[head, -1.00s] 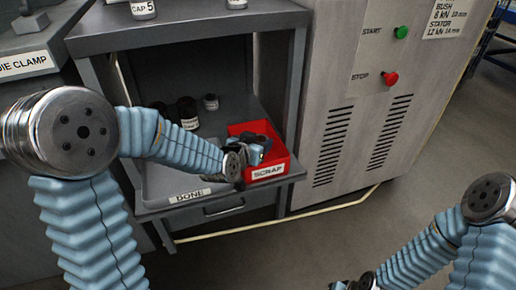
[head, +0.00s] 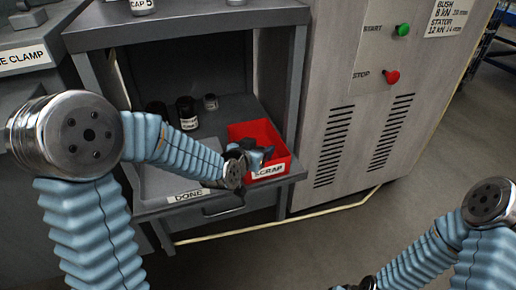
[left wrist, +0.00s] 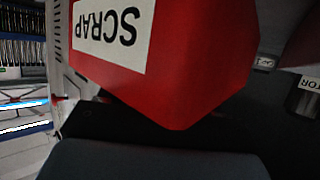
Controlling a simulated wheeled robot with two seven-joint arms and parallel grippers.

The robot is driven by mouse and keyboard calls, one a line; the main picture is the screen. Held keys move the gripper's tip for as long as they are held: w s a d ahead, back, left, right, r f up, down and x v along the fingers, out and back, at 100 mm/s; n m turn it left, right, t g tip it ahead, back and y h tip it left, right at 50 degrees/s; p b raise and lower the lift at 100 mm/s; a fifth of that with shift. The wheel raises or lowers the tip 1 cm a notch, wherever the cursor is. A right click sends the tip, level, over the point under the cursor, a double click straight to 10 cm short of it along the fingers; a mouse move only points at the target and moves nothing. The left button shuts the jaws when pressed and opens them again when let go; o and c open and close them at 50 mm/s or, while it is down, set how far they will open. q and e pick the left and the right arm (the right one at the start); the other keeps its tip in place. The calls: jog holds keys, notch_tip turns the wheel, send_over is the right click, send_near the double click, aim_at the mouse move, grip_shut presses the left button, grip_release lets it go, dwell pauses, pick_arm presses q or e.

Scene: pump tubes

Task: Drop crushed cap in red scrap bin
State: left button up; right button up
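The red scrap bin (head: 282,166), labelled SCRAP, stands at the right end of the lower shelf. Its red wall and upside-down label also fill the top of the left wrist view (left wrist: 190,85). My left gripper (head: 262,155) reaches over the bin's left side and is down at its opening, pointing right. Its fingertips are too small and dark to tell whether they are open or shut. No crushed cap can be made out; the gripper and bin walls hide much of the bin's inside.
A grey tray labelled DONE (head: 186,196) lies left of the bin. The upper shelf (head: 190,32) overhangs. The cabinet (head: 345,110) with start and stop buttons stands right.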

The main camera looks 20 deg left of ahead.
pick_arm(q)
jog(key=shift+o, duration=1)
jog(key=shift+s+f, duration=0.1)
jog(key=shift+f, duration=0.15)
jog(key=shift+r+p, duration=0.25)
jog(key=shift+p, duration=0.05)
jog(key=shift+r+p, duration=0.45)
jog(key=shift+p, duration=0.1)
jog(key=b+v, duration=0.2)
jog(key=v, duration=1)
jog(key=shift+b, duration=0.4)
